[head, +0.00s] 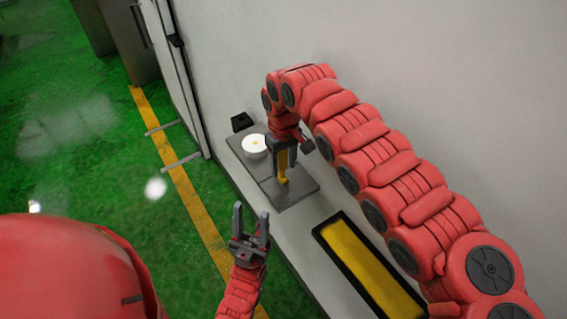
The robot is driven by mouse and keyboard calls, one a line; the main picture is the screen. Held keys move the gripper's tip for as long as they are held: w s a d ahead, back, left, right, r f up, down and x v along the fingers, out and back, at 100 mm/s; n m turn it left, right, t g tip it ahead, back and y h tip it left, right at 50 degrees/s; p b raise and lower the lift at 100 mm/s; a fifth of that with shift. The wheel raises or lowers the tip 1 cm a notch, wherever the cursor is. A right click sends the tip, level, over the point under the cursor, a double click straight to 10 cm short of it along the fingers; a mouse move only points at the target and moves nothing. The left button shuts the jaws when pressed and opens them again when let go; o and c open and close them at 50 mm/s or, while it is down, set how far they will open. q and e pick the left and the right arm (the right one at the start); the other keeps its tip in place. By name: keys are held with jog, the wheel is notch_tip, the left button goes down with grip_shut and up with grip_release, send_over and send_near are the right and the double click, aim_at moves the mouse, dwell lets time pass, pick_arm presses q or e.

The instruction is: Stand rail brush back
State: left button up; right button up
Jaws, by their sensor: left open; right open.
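A yellow upright piece (282,165), which looks like the rail brush, stands on a grey plate (298,189) on the ledge. Its upper part is partly hidden by my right gripper. My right gripper (291,145) hangs from above, open, with its dark fingers at the top of the yellow piece. I cannot tell whether they touch it. My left gripper (251,212) is open and empty, pointing up, nearer to me and left of the plate in the picture.
A white round part (253,143) with a yellow centre sits beside the yellow piece. A small black block (241,121) is behind it. A black-framed yellow panel (365,262) lies along the ledge. A pale wall (420,70) rises behind. Green floor (70,130) with a yellow line is clear at left.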

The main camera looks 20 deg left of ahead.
jog(key=shift+r, duration=0.35)
notch_tip(320, 180, up, 9)
jog(key=b, duration=0.3)
jog(key=shift+a+f, duration=0.1)
jog(key=shift+r, duration=1.45)
